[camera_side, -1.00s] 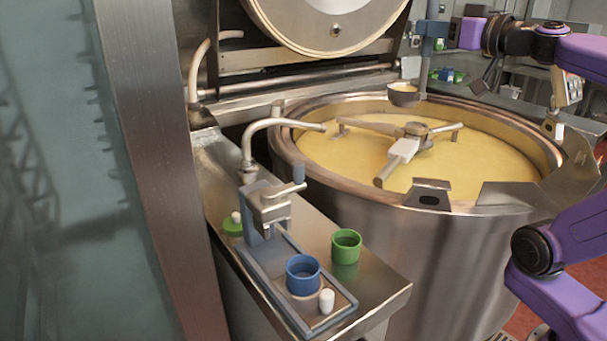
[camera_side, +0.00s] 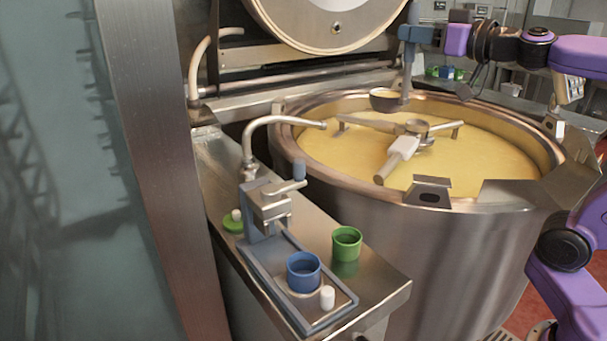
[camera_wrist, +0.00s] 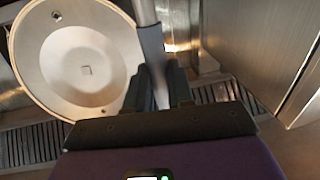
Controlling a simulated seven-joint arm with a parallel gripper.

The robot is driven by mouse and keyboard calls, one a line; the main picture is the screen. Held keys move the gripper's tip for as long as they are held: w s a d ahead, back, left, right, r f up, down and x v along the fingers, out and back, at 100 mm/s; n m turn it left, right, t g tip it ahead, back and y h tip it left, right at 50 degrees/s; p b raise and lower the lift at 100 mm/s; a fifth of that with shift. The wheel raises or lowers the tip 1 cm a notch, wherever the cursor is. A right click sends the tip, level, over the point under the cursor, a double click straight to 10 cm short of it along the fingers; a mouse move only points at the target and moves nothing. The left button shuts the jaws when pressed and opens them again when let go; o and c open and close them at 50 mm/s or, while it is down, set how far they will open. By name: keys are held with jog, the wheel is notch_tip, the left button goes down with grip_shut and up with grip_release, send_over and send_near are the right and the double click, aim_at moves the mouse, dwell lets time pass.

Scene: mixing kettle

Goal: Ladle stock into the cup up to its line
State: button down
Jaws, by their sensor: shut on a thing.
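My gripper (camera_side: 418,33) is shut on the upright handle of a ladle in the side view. The ladle's round metal bowl (camera_side: 385,104) hangs over the far part of the kettle, above the yellow stock (camera_side: 470,165); its contents are too small to tell. In the wrist view, the ladle's grey handle (camera_wrist: 152,45) runs up between my fingers (camera_wrist: 160,90). A blue cup (camera_side: 303,274) stands on a blue-grey tray (camera_side: 283,245) on the side shelf. A green cup (camera_side: 346,244) stands just right of it.
The wide steel kettle (camera_side: 420,235) has a mixer arm (camera_side: 402,150) across its stock. A bent pipe (camera_side: 262,128) reaches over the rim. A clamp with a lever (camera_side: 270,205), a white peg (camera_side: 327,298) and a green disc (camera_side: 233,226) stand by the cups. The open lid (camera_side: 335,20) rises behind.

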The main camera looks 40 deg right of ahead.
jog(key=s+a+n+g+y, duration=0.15)
jog(key=a+n+y, duration=0.35)
jog(key=a, duration=0.9)
jog(key=s+a+r+n+g+y, duration=0.2)
jog(key=s+a+n+g+y, duration=0.45)
jog(key=s+a, duration=0.55)
notch_tip(320, 180, down, 14)
jog(key=w+a+m+y, duration=0.1)
jog(key=shift+w, duration=0.25)
jog(key=shift+m, duration=0.25)
jog(key=shift+w+d+f+m, duration=0.3)
jog(key=shift+w+f+m, duration=0.25)
jog(key=shift+f, duration=0.15)
jog(key=shift+w+d+f+m, duration=0.3)
jog(key=shift+w+f+m, duration=0.15)
jog(key=shift+f+m, duration=0.15)
dwell(0.3)
